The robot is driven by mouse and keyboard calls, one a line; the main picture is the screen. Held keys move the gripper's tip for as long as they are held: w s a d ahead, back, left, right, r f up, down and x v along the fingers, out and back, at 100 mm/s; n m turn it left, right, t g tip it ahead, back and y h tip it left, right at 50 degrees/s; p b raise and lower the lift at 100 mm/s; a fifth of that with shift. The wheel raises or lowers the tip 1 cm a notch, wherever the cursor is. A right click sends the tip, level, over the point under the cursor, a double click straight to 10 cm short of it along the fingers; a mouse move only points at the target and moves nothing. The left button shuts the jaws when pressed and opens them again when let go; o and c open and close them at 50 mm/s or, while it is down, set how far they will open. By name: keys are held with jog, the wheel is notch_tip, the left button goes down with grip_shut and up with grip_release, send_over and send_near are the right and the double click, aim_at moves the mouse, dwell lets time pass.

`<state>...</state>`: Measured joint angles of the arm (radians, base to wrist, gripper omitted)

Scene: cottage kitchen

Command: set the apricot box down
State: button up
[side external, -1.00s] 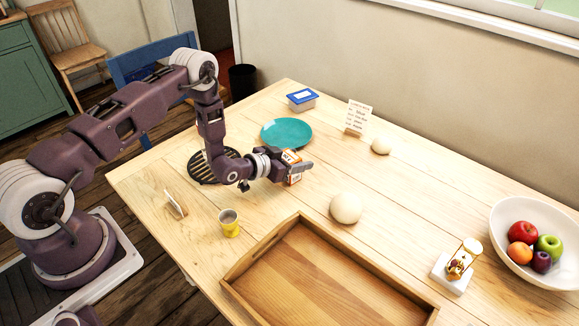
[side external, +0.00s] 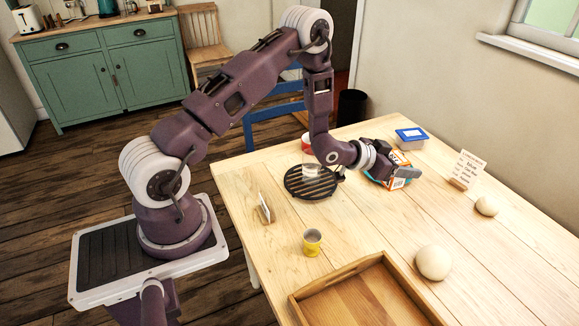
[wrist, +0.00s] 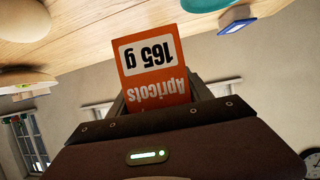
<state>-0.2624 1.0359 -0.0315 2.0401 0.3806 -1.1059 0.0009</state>
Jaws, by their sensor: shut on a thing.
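The apricot box (side external: 398,183) is a small orange and white carton. My gripper (side external: 404,172) is shut on it and holds it near the teal plate (side external: 371,179), which is mostly hidden behind my gripper and the box in the side view. In the wrist view the box (wrist: 155,68) sits between my fingers, its label "Apricots 165 g" upside down. Whether the box touches anything below it cannot be told.
A black round trivet (side external: 312,184) lies left of my gripper, with a clear glass by it. A blue-lidded tub (side external: 411,138) and a card in a stand (side external: 466,169) are behind and right. A yellow cup (side external: 312,242), pale ball (side external: 433,263) and wooden tray (side external: 365,295) are nearer.

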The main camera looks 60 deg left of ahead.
jog(key=s+a+r+n+y, duration=0.1)
jog(key=s+a+n+y, duration=0.2)
jog(key=a, duration=0.7)
jog(key=s+a+r+n+y, duration=0.2)
jog(key=s+a+y, duration=0.1)
jog(key=a, duration=0.7)
jog(key=s+a+n+g+y, duration=0.4)
jog(key=s+a+n+y, duration=0.15)
jog(key=s+a, duration=1)
jog(key=f, duration=1.4)
jog(key=shift+w+a+f, duration=0.35)
jog(key=shift+a, duration=0.05)
jog(key=shift+f, duration=0.15)
jog(key=o, duration=1.5)
jog(key=shift+o, duration=0.2)
